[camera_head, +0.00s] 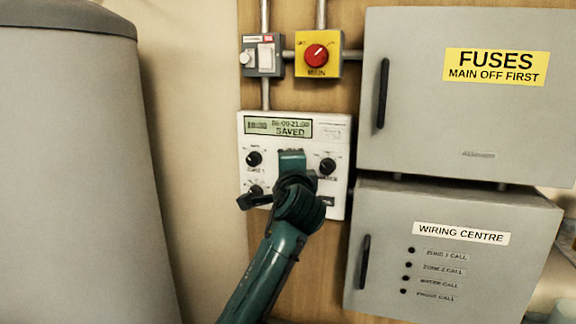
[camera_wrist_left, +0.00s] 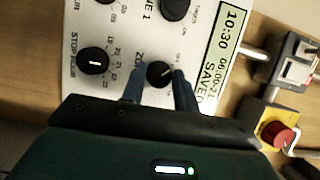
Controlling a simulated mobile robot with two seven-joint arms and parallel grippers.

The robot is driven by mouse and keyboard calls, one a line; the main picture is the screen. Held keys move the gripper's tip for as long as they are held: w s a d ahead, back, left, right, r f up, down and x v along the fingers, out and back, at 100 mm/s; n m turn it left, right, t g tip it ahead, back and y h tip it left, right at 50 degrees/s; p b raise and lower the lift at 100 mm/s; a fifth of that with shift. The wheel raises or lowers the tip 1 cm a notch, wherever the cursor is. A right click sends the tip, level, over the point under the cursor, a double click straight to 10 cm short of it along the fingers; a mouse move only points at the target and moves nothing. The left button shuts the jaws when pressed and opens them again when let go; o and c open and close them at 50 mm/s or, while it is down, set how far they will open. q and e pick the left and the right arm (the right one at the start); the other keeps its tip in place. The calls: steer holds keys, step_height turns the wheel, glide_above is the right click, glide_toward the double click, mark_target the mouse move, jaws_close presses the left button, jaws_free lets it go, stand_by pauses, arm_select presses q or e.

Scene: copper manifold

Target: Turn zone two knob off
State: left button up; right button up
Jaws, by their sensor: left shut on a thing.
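A white control panel (camera_head: 340,200) with a display and several black knobs is on the wooden board. My left gripper (camera_head: 291,160) is at its middle and covers part of it in the head view. In the left wrist view the left gripper (camera_wrist_left: 158,86) has its two blue fingers on either side of a black knob (camera_wrist_left: 160,70), shut on it. The label beside this knob starts "ZO"; the rest is hidden by a finger. The zone 1 knob (camera_wrist_left: 175,8) is next to it; it also shows in the head view (camera_head: 254,158). My right gripper is not in view.
The panel display (camera_head: 278,127) reads "SAVED". Another knob (camera_head: 328,165) is right of the gripper. A red main switch (camera_head: 316,55) is above. Grey fuse (camera_head: 415,90) and wiring (camera_head: 450,275) boxes are at the right, a grey tank (camera_head: 75,170) at the left.

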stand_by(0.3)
arm_select(q)
steer(key=o, duration=1)
steer(key=shift+s+d+b, duration=0.15)
steer(key=shift+s+b, duration=0.4)
steer(key=shift+s, duration=1.65)
steer(key=shift+s+d+b, duration=0.2)
steer(key=shift+s+b, duration=0.3)
steer(key=shift+s, duration=1.65)
steer(key=shift+s+d+b, duration=0.15)
steer(key=shift+s+b, duration=0.4)
steer(key=shift+s, duration=1.65)
